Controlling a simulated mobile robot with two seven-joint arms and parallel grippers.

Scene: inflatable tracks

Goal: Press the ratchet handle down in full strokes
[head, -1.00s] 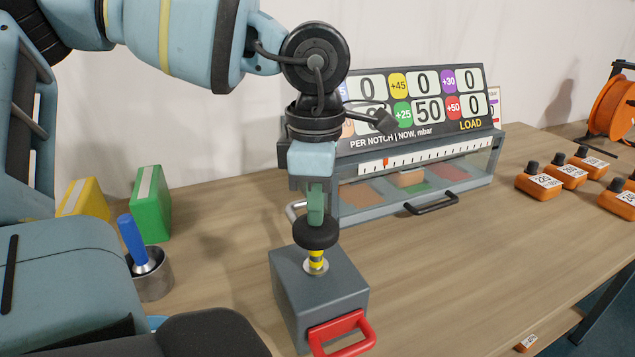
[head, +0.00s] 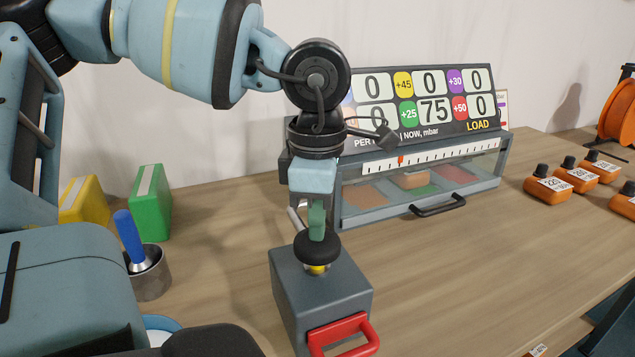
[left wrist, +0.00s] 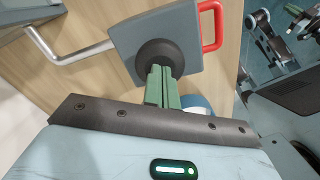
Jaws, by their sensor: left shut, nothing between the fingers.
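The ratchet handle is a black round knob (head: 317,248) on a short yellow shaft (head: 317,269) on top of a grey box (head: 322,295). My left gripper (head: 316,232) points straight down, its green fingers shut and empty, with the tips at the top of the knob. In the left wrist view the green fingers (left wrist: 162,78) meet the black knob (left wrist: 156,56). Little of the shaft shows under the knob. The display panel (head: 420,100) reads 75 beside the green +25 label, with zeros in the other windows. My right gripper is not in view.
A red handle (head: 343,332) sticks out from the box front. A glass-fronted case (head: 420,185) stands behind. A metal cup (head: 150,275) with a blue-handled tool, green block (head: 151,202) and yellow block (head: 84,202) are left. Orange weights (head: 548,188) are right. Wood between is clear.

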